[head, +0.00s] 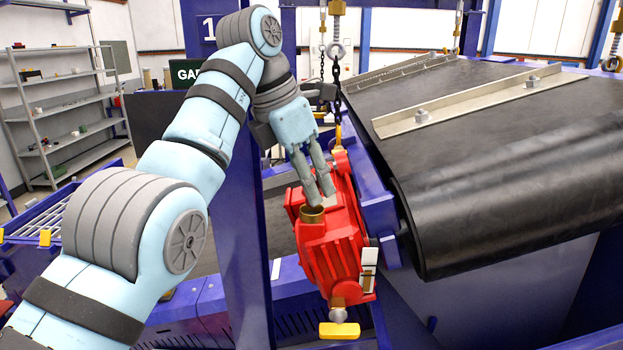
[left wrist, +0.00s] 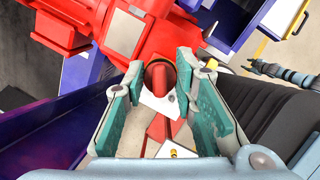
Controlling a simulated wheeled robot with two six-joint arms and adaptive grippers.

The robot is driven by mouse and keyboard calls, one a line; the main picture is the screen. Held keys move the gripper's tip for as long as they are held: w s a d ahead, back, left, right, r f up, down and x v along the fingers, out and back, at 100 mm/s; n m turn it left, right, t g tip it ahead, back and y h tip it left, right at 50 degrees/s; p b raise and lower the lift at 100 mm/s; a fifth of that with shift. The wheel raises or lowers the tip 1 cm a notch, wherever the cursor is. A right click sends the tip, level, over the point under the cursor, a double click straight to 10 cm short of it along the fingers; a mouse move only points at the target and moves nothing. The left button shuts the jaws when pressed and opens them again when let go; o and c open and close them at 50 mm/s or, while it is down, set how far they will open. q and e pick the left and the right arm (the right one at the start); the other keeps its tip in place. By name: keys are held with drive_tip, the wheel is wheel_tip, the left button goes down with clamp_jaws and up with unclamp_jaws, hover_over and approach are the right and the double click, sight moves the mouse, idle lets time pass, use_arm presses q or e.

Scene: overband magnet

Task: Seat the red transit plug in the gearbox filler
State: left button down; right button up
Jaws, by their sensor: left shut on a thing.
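The red gearbox (head: 332,255) hangs at the side of the conveyor frame. Its brass filler neck (head: 312,213) opens upward on top. My left gripper (head: 326,192) points down with its fingertips just above and slightly right of the neck. In the left wrist view, the red plug (left wrist: 158,128) shows between the fingers of the left gripper (left wrist: 160,85), which is shut on it. The gearbox (left wrist: 75,30) fills the upper left there. In the head view the plug cannot be made out against the red housing, and its exact gap to the neck cannot be told.
A chain with a hook (head: 337,95) hangs close behind my left gripper. The black belt (head: 490,170) lies to the right. A blue post (head: 240,230) stands left of the gearbox. A yellow-handled valve (head: 339,330) sits below it.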

use_arm(q)
drive_tip(key=shift+f+b, duration=0.9)
drive_tip(key=shift+f, duration=0.1)
drive_tip(key=c, duration=1.3)
unclamp_jaws()
drive_tip(key=shift+s, duration=0.1)
drive_tip(key=shift+o, duration=0.4)
drive_tip(key=shift+r, duration=0.2)
